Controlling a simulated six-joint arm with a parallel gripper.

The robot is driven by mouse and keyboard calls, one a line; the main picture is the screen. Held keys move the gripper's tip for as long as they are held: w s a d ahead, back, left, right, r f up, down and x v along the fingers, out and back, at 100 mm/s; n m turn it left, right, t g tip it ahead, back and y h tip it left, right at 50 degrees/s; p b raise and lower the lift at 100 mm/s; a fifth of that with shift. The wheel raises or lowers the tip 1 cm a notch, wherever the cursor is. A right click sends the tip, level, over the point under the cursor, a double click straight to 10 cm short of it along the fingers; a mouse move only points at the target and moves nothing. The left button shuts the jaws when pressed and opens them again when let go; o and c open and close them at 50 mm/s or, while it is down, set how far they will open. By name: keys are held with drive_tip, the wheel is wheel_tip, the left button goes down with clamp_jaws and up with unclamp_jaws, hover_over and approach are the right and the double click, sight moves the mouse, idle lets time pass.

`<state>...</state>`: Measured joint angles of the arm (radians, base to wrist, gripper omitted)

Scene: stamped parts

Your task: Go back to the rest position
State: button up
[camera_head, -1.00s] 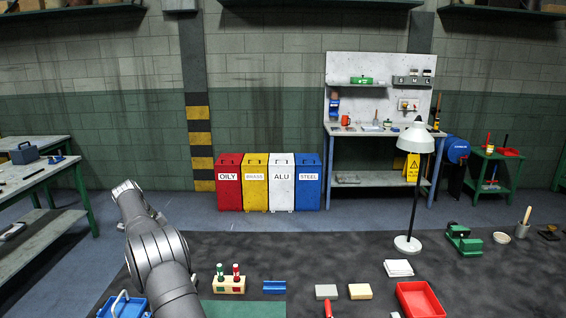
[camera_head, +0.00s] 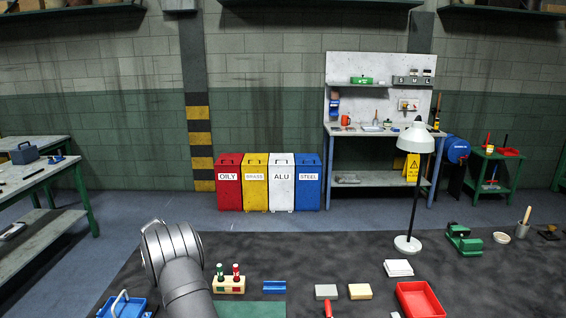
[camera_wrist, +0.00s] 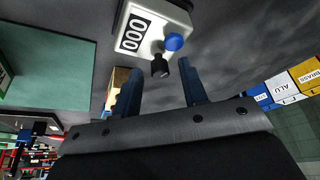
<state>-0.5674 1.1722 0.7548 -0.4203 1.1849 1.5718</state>
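My gripper (camera_wrist: 160,78) shows in the wrist view with its two dark blue fingers apart and nothing held between them. A white counter device (camera_wrist: 150,30) with "000" digits and a blue button lies beyond the fingertips. A dark knob on it shows in the gap between the fingers, apart from them as far as I can tell. In the head view only my arm shows, at the lower left; the gripper itself is out of sight there.
The dark bench holds a wooden stand (camera_head: 229,288) with red- and green-topped pieces, a blue block (camera_head: 274,287), a red tray (camera_head: 420,301), a blue crate (camera_head: 122,307) and a lamp (camera_head: 408,245). A green mat (camera_head: 250,310) lies in front. The bench's middle back is clear.

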drive_tip(key=n+y, duration=0.1)
drive_tip(key=n, duration=0.2)
drive_tip(key=n+t+y, duration=0.1)
drive_tip(key=n, duration=0.2)
drive_tip(key=shift+s+d+n+t, duration=0.15)
drive_tip(key=shift+d+n+t, duration=0.05)
drive_tip(key=shift+n+t, duration=0.1)
drive_tip(key=shift+d+n+y, duration=0.1)
drive_tip(key=shift+n+y, duration=0.5)
drive_tip(key=shift+n, duration=0.9)
drive_tip(key=shift+d+n+y, duration=0.1)
drive_tip(key=shift+n+y, duration=0.5)
drive_tip(key=shift+n, duration=0.9)
